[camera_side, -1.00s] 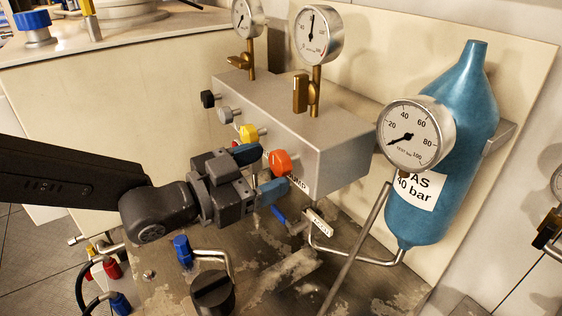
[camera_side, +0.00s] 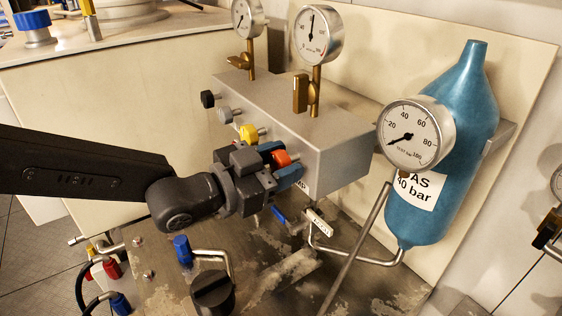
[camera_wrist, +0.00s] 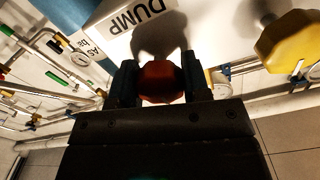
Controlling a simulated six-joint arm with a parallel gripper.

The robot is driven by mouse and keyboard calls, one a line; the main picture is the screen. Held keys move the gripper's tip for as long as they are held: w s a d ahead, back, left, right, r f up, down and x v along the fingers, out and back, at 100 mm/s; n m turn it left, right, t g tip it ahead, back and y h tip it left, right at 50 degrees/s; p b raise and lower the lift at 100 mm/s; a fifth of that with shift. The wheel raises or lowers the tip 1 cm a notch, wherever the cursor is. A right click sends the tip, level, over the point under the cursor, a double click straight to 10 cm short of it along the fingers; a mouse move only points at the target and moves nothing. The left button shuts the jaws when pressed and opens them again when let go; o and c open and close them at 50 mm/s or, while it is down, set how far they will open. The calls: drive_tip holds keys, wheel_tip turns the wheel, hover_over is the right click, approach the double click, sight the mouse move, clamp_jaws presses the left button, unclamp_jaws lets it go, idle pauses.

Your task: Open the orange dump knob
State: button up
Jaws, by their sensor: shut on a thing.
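The orange dump knob (camera_side: 280,158) is on the front face of the grey manifold block (camera_side: 335,158), at its right end. In the wrist view the knob (camera_wrist: 161,82) sits between my two fingers, below the DUMP label (camera_wrist: 142,14). My gripper (camera_side: 281,163) has blue-tipped fingers on either side of the knob and is shut on it. The gripper (camera_wrist: 160,84) hides part of the knob and of the label in the side view.
The yellow knob (camera_side: 250,133) is close by on the left, with a grey knob (camera_side: 227,115) and a black knob (camera_side: 208,99) beyond it. A gauge (camera_side: 416,135) and blue cylinder (camera_side: 452,150) stand to the right. Pipes and a blue-handled valve (camera_side: 182,249) lie below.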

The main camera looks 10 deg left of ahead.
drive_tip(key=shift+c, duration=1.4)
drive_tip(key=shift+n, duration=0.3)
drive_tip(key=n, duration=0.3)
drive_tip(key=shift+n, duration=0.3)
drive_tip(key=n, duration=0.4)
drive_tip(key=shift+n, duration=0.3)
drive_tip(key=n, duration=0.4)
drive_tip(key=shift+s, duration=0.1)
drive_tip(key=shift+r+n, duration=0.1)
drive_tip(key=shift+n, duration=2.4)
